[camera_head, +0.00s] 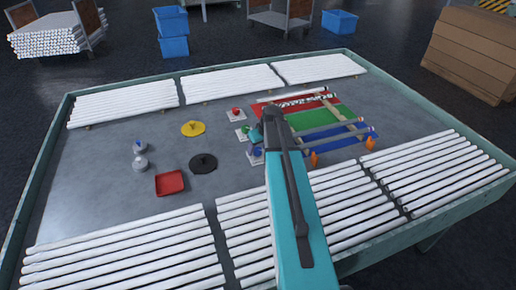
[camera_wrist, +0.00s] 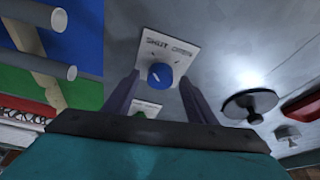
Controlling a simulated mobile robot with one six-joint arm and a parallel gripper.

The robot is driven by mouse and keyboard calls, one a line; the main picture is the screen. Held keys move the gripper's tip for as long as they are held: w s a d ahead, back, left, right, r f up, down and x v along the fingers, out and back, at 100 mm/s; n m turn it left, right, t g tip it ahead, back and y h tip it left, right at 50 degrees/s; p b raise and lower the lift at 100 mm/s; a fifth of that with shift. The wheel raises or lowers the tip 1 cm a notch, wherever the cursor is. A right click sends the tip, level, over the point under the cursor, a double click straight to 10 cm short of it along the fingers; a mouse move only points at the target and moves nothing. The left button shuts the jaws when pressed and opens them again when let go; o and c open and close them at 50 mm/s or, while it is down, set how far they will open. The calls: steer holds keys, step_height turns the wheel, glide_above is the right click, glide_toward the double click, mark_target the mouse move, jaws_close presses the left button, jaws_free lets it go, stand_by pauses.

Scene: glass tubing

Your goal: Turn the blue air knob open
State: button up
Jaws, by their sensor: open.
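The blue air knob (camera_wrist: 160,76) sits on a white plate (camera_wrist: 176,45) lettered with SHUT on the left and what looks like OPEN on the right. A pale mark shows on the knob's face, but its exact direction is hard to read. My gripper (camera_wrist: 160,80) is open, with one dark finger on each side of the knob in the wrist view. I see no contact; the depth between fingertips and knob is unclear. In the head view the blue knob (camera_head: 257,153) is partly hidden by my arm, and the fingers are hard to make out.
A green knob (camera_head: 244,131) and a red knob (camera_head: 236,112) stand in line behind the blue one. A black disc (camera_head: 203,163), yellow disc (camera_head: 193,128) and red tray (camera_head: 170,183) lie left. Tubes on coloured mats lie right. White tube rows (camera_head: 120,255) line the table.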

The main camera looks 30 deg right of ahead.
steer(key=shift+f, duration=0.1)
steer(key=shift+a, duration=0.1)
steer(key=c, duration=1)
steer(key=shift+c, duration=0.2)
steer(key=shift+m, duration=0.6)
steer(key=m+h+b, duration=0.1)
steer(key=m, duration=0.2)
steer(key=shift+w+a+h, duration=0.1)
steer(key=shift+w+h, duration=0.05)
steer(key=shift+h, duration=0.15)
steer(key=m, duration=0.2)
steer(key=m+g+h+b, duration=0.1)
steer(key=m, duration=0.1)
steer(key=shift+w+a+m+h, duration=0.1)
steer(key=shift+a+m+h, duration=0.05)
steer(key=shift+m+h, duration=0.15)
steer(key=m, duration=0.2)
steer(key=m+g+b, duration=0.1)
steer(key=m, duration=0.1)
steer(key=m+g+h+b, duration=0.1)
steer(key=shift+w+m, duration=0.3)
steer(key=shift+m, duration=0.1)
steer(key=shift+m+g+b, duration=0.7)
steer(key=shift+m+g, duration=0.2)
steer(key=shift+m, duration=0.8)
